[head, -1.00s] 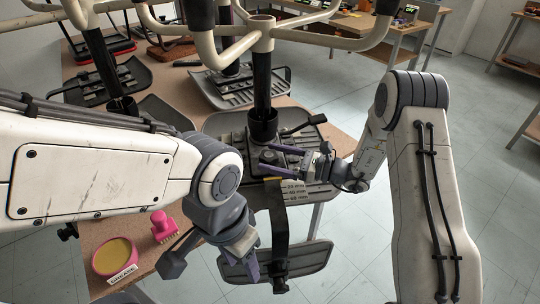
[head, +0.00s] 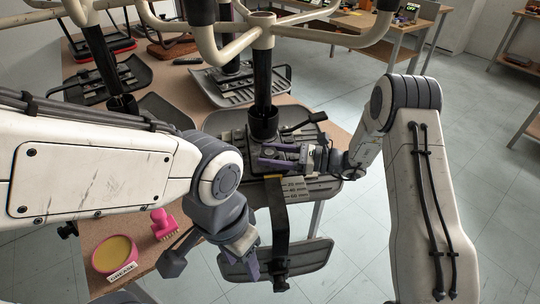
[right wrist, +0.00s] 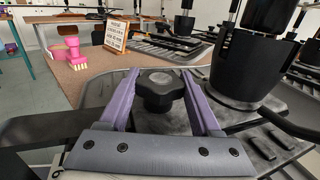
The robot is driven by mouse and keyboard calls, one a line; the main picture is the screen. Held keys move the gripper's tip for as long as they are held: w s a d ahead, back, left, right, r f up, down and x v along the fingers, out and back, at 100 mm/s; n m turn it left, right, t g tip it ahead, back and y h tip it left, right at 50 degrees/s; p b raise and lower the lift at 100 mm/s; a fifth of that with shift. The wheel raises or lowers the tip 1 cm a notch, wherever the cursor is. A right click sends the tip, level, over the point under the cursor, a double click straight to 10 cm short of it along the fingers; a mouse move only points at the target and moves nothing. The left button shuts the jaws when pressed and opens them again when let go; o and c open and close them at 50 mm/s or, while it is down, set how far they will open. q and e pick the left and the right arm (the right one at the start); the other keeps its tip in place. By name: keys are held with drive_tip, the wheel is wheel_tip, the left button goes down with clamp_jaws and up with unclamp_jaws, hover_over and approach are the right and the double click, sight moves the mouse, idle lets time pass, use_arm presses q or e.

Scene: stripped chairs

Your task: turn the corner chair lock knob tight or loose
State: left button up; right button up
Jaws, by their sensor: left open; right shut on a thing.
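The upturned chair at the near corner of the table has a black seat plate (head: 222,122), with a black column rising from it. Its dark lobed lock knob (right wrist: 160,88) stands beside the column's base, between the purple fingers of my right gripper (right wrist: 160,77) in the right wrist view. My right gripper (head: 263,156) is shut on the knob, coming in from the right in the head view, where its fingers largely hide the knob. My left gripper (head: 249,262) is open and empty, low in the head view beside the chair's hanging back part (head: 305,262).
A pink tub labelled grease (head: 115,255) and a pink brush (head: 163,224) sit at the table's front left. Other stripped chairs (head: 240,88) stand behind. Pale chair legs (head: 225,50) spread overhead. Floor (head: 430,95) is open to the right.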

drive_tip(key=shift+n+g+b, duration=0.35)
drive_tip(key=shift+n+g, duration=1.05)
drive_tip(key=shift+g, duration=0.8)
drive_tip(key=o, duration=1.4)
drive_tip(key=d, duration=0.7)
drive_tip(key=w+d, duration=0.1)
drive_tip(key=d, duration=0.2)
drive_tip(key=shift+d+b, duration=0.25)
drive_tip(key=shift+b, duration=0.15)
